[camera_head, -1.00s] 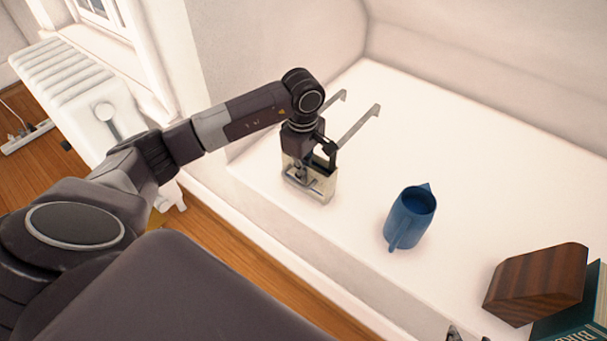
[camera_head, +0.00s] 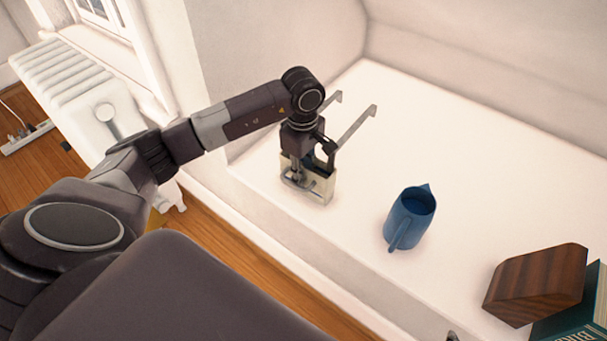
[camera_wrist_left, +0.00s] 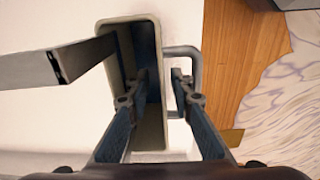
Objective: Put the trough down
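The trough (camera_head: 321,188) is a narrow cream box with two long metal hook arms. It stands upright on the white ledge (camera_head: 480,150), as far as I can see. My left gripper (camera_head: 307,172) is over it from above. In the left wrist view, the left gripper (camera_wrist_left: 161,78) straddles the trough's (camera_wrist_left: 150,140) long side wall, one finger inside and one outside, next to a metal bracket. Small gaps show between fingertips and wall, so the gripper looks open. A tiny dark sliver at the bottom edge of the head view may be my right gripper.
A blue pitcher (camera_head: 410,217) stands on the ledge right of the trough. A wooden block (camera_head: 537,285) and a teal book (camera_head: 575,322) are at the lower right. The ledge behind the pitcher is clear. A white radiator (camera_head: 75,90) stands at the left.

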